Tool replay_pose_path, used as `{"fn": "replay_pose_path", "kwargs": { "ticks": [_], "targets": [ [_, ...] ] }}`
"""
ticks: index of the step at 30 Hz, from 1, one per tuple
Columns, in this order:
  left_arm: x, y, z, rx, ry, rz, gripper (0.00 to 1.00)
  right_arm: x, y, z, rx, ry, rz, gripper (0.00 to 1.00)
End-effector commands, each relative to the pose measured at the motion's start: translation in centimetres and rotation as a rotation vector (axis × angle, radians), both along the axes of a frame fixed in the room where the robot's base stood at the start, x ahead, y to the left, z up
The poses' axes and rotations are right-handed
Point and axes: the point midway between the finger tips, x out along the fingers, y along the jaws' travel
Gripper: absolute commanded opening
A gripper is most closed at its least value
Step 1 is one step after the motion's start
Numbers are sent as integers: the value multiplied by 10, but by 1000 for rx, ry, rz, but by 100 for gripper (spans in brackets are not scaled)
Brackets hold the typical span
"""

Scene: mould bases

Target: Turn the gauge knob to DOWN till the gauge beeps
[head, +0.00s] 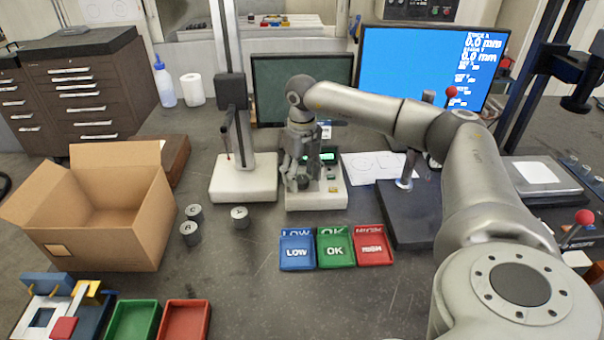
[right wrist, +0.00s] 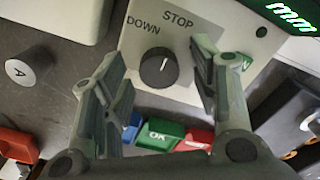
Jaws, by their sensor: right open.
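The gauge (head: 330,198) is a pale box in the middle of the bench, with a lit green display. Its knob (right wrist: 158,67) is round and black with a white mark, which points up towards the word STOP in the right wrist view. The word DOWN (right wrist: 143,24) is printed to the upper left of the knob. My right gripper (head: 298,178) is over the gauge, and its open fingers (right wrist: 160,58) stand on either side of the knob, apart from it in the picture. In the head view it partly hides the gauge face. My left gripper is not in view.
Blue, green and red trays (head: 335,262) marked LOW, OK and HIGH lie in front of the gauge. A measuring stand (head: 243,185) is close on its left, with several grey cylinders (head: 240,218) nearby. An open cardboard box (head: 100,245) stands further left. A dark block (head: 410,225) is on the right.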

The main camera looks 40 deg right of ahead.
Motion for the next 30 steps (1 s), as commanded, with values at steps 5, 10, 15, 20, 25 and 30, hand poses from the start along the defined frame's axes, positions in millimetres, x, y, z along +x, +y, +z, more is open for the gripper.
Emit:
{"fn": "replay_pose_path", "kwargs": {
  "ticks": [5,10,15,20,25,30],
  "targets": [
    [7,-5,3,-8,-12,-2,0,0,0,-9,0,0,1,55],
    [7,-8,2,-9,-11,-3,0,0,0,-9,0,0,1,55],
    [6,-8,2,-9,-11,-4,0,0,0,-9,0,0,0,40],
    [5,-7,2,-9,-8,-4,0,0,0,-9,0,0,0,20],
    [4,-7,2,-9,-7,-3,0,0,0,-9,0,0,1,8],
    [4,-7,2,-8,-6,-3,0,0,0,-9,0,0,24,8]
  ]
}}
